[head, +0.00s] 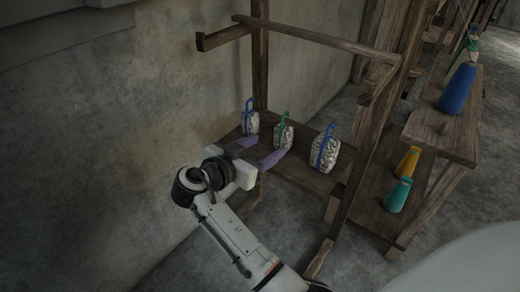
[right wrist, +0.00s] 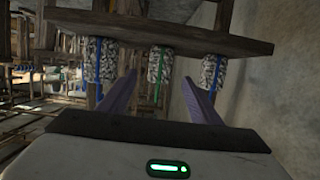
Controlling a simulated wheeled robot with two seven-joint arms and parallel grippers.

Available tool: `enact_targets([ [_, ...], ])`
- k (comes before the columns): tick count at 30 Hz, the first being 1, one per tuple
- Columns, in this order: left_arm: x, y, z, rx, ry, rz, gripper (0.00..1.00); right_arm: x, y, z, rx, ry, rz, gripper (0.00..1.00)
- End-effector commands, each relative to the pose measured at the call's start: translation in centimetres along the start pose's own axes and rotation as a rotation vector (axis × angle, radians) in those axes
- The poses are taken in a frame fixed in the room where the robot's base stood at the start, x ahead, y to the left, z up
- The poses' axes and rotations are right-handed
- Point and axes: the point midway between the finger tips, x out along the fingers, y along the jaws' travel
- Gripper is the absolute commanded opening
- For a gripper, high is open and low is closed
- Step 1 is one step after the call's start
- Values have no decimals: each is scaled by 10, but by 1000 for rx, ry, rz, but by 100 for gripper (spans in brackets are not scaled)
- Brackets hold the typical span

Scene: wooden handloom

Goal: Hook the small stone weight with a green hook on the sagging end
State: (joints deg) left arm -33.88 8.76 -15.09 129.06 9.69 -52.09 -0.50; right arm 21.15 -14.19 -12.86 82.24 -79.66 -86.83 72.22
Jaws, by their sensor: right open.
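The small stone weight with a green hook (head: 284,136) stands on the wooden shelf between two blue-hooked weights. It also shows in the right wrist view (right wrist: 165,68), between the fingertips in the picture. My right gripper (head: 266,148) is open and empty, its two purple fingers pointing at the green-hooked weight from the near side. The fingers also show in the right wrist view (right wrist: 160,80). I cannot tell whether the fingertips are beside the stone or just short of it. My left gripper is not in view. The sagging end cannot be made out.
Blue-hooked stones stand at the left (head: 251,122) and right (head: 324,150) of the green one, close by. A wooden frame post (head: 362,150) rises to the right, with a top bar (head: 315,35) overhead. Blue (head: 457,88), yellow (head: 407,162) and teal (head: 397,196) cones stand on shelves farther right.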

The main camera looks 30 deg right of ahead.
Motion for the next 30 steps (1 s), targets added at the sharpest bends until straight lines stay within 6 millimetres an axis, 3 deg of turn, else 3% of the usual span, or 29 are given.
enact_targets([
  [24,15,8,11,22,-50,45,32,92,-1,2,-3,0,-4,58],
  [30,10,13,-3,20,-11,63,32,104,-1,1,-3,0,-4,58],
])
